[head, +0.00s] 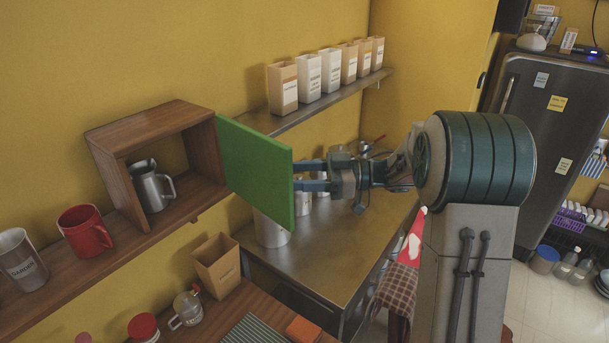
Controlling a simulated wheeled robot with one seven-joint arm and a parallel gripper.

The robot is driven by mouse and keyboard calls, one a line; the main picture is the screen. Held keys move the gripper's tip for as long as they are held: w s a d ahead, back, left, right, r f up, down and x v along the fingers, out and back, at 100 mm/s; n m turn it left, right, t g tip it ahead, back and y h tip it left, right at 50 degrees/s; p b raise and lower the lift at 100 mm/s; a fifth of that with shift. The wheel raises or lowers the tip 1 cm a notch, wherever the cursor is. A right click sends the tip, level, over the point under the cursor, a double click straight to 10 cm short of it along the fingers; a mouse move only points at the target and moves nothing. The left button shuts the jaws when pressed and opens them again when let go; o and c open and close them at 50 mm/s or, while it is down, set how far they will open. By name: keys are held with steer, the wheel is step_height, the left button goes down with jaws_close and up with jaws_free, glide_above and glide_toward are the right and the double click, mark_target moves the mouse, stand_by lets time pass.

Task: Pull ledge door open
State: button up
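The green ledge door (256,168) stands swung out from the right side of the wooden box (150,118) on the wall ledge. The box front is uncovered, and a steel jug (153,188) shows inside. My gripper (296,175) is at the door's outer edge, on its right side. Its two blue-grey fingers are apart, one above the other, and run behind the door's edge. Their tips are hidden by the door, so I cannot tell whether they hold a handle or only touch the panel.
A red mug (85,230) and a steel tumbler (22,262) stand on the ledge left of the box. Several canisters line the upper steel shelf (262,123). A steel counter (335,250) with canisters lies below my gripper. A cardboard bin (217,265) stands below.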

steer(key=d+b, duration=0.3)
steer(key=d, duration=1.1)
steer(key=shift+s+a, duration=0.1)
